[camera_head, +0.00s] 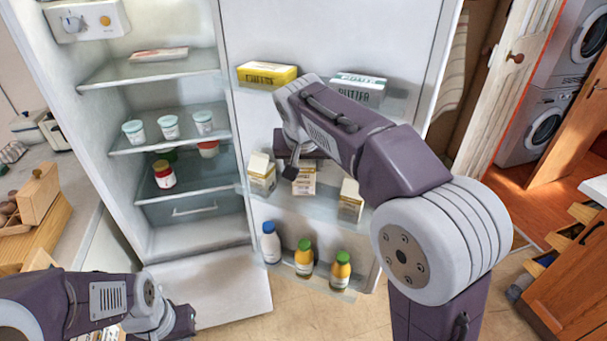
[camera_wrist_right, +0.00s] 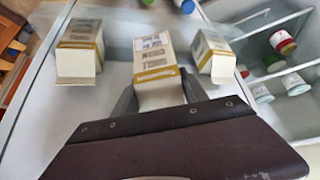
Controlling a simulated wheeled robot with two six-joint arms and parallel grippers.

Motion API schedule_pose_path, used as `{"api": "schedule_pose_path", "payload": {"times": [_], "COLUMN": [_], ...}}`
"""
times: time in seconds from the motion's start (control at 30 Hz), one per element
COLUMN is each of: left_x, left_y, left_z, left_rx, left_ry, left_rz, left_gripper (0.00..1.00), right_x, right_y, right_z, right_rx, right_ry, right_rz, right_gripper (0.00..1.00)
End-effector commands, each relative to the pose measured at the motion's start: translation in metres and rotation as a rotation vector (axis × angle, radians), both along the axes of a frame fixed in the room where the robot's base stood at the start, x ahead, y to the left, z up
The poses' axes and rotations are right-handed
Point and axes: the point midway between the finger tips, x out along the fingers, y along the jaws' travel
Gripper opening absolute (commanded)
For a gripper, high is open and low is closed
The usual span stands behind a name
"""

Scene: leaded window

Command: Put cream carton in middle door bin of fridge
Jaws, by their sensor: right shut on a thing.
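My right gripper (camera_head: 299,172) is shut on a cream carton (camera_head: 304,182), a white box with a tan band and dark lettering. The gripper's fingers (camera_wrist_right: 155,94) show on both sides of the held carton (camera_wrist_right: 154,62) in the right wrist view. The carton is at the middle door bin (camera_head: 324,213) of the open fridge door, between two similar cartons. I cannot tell whether its base touches the bin floor. My left arm is at the lower left of the head view; its gripper fingers do not show.
A carton (camera_head: 261,174) stands on the left and another (camera_head: 350,200) on the right in the middle bin. Butter boxes (camera_head: 266,75) (camera_head: 360,89) sit in the top bin. Several bottles (camera_head: 304,258) stand in the bottom bin. Fridge shelves (camera_head: 140,72) hold small tubs and a jar (camera_head: 164,174).

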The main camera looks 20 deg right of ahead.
Motion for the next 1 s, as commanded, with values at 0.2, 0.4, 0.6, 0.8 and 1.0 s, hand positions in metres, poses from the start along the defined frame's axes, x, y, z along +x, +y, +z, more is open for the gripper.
{"api": "schedule_pose_path", "payload": {"times": [0.2,0.4,0.6,0.8,1.0], "left_x": [0.0,0.0,0.0,0.0,0.0], "left_y": [0.0,0.0,0.0,0.0,0.0], "left_z": [0.004,0.001,-0.002,-0.005,-0.005], "left_rx": [0.0,0.0,0.0,0.0,0.0], "left_ry": [0.0,0.001,0.0,0.0,0.0], "left_rz": [0.0,0.0,-0.001,-0.001,0.0], "left_gripper": [0.0,0.0,0.0,0.0,0.0], "right_x": [0.025,0.025,0.024,0.024,0.024], "right_y": [-0.007,-0.006,-0.006,-0.006,-0.006], "right_z": [-0.015,-0.033,-0.044,-0.07,-0.07], "right_rx": [0.001,0.0,-0.001,0.0,0.001], "right_ry": [0.001,-0.002,0.0,0.0,-0.002], "right_rz": [0.001,0.001,0.001,0.001,0.001], "right_gripper": [0.0,0.0,0.0,0.0,0.0]}}
